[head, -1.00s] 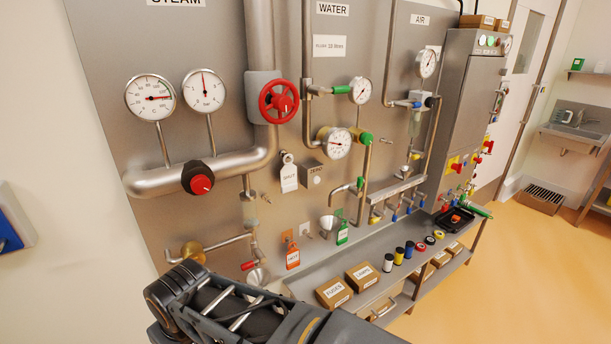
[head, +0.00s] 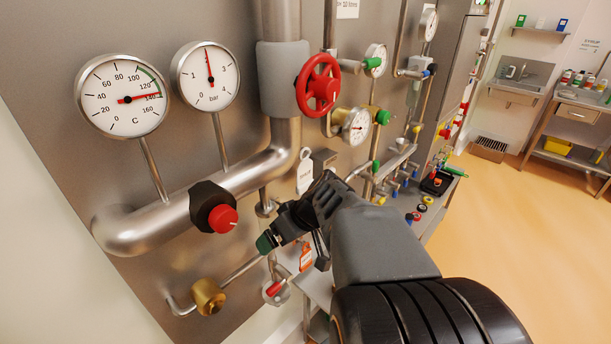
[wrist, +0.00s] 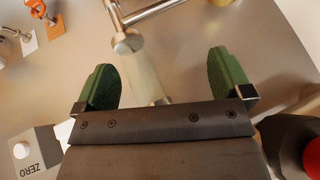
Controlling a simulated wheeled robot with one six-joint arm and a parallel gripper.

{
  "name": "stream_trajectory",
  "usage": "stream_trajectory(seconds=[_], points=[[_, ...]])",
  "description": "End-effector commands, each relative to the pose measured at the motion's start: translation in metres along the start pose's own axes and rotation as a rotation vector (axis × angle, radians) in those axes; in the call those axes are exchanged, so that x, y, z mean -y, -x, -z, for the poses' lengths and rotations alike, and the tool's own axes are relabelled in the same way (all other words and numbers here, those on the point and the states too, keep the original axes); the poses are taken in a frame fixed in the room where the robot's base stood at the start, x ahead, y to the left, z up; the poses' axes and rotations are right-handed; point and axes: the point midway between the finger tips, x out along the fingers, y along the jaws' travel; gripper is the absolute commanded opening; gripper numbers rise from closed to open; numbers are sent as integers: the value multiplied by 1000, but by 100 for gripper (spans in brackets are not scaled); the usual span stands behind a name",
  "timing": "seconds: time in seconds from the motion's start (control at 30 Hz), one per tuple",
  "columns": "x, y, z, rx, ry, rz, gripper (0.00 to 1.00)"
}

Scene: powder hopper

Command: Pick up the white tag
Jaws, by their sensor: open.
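The white tag (head: 304,172) hangs on the steel panel, left of the grey ZERO box, in the head view. Its lower part is partly covered by my arm. In the wrist view a white piece, apparently the same tag (wrist: 64,134), shows beside the ZERO box (wrist: 36,152), mostly hidden behind the gripper body. My gripper (head: 277,240) is below and left of the tag in the head view. Its green fingers (wrist: 165,80) are spread wide, with nothing held. A translucent tube (wrist: 142,65) shows beyond the gap between them; I cannot tell how far.
A thick steam pipe (head: 140,225) with a black-and-red knob (head: 214,208) runs left of my gripper. A red handwheel (head: 318,86) sits above. Open floor (head: 520,240) lies to the right.

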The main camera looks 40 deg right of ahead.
Motion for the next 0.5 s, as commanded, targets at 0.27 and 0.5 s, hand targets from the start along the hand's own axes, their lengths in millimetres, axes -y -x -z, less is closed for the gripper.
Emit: stream_trajectory(seconds=[0.27,0.5], points=[[-102,63,25,-434,113,-76,98],[-150,100,24,-614,195,-223,98]])
